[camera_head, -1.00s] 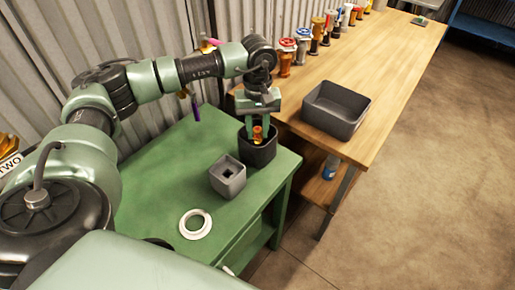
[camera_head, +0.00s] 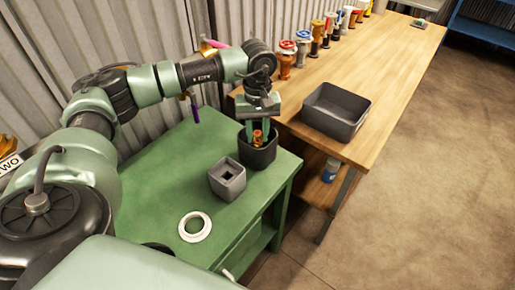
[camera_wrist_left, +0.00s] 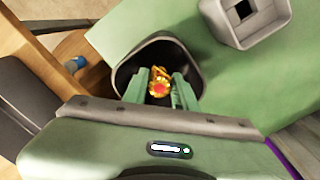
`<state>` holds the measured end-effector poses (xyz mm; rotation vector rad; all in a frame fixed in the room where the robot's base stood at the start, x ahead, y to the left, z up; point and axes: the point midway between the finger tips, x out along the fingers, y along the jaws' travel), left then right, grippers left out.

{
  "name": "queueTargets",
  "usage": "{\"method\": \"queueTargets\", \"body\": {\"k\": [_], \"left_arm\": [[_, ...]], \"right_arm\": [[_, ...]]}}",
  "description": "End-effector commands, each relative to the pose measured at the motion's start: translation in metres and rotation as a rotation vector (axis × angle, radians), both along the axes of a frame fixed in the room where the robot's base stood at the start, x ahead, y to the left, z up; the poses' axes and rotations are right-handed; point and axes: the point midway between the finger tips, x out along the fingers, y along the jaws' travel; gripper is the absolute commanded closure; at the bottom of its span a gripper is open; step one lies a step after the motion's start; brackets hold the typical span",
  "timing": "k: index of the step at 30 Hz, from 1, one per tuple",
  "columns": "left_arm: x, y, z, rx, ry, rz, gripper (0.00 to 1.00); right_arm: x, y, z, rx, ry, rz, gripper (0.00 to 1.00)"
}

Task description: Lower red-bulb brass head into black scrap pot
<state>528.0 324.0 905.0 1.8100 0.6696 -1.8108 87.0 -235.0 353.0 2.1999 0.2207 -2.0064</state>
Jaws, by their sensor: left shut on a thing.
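The black scrap pot (camera_head: 262,155) stands on the green bench near its far right corner. My left gripper (camera_head: 257,137) points down over the pot and is shut on the brass head (camera_head: 257,138). In the left wrist view the pot's rim (camera_wrist_left: 120,73) surrounds the fingertips (camera_wrist_left: 160,92), and the brass head (camera_wrist_left: 160,78) with its red centre shows between them, inside the mouth of the pot. The head's lower end and the pot's floor are hidden. My right gripper is not in view.
A grey box with a square hole (camera_head: 227,179) stands beside the pot, and a white ring (camera_head: 195,227) lies nearer on the bench. On the wooden table (camera_head: 400,60) are a dark open bin (camera_head: 335,111) and a row of coloured fittings (camera_head: 303,45).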

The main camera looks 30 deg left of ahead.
Motion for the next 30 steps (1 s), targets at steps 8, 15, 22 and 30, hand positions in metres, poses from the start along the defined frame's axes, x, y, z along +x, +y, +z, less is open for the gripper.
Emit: {"method": "queueTargets", "body": {"k": [8,15,22,30], "left_arm": [[0.000,0.000,0.000,-0.001,-0.001,0.000,0.47],[0.000,0.000,0.001,0.000,0.000,0.000,0.47],[0.000,0.000,0.022,0.000,-0.001,0.000,0.47],[0.001,0.000,0.077,0.000,-0.003,0.001,0.47]], "right_arm": [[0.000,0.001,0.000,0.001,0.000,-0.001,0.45],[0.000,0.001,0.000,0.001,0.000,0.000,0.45],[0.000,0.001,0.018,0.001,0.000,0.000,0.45],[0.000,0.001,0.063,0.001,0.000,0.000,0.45]]}}
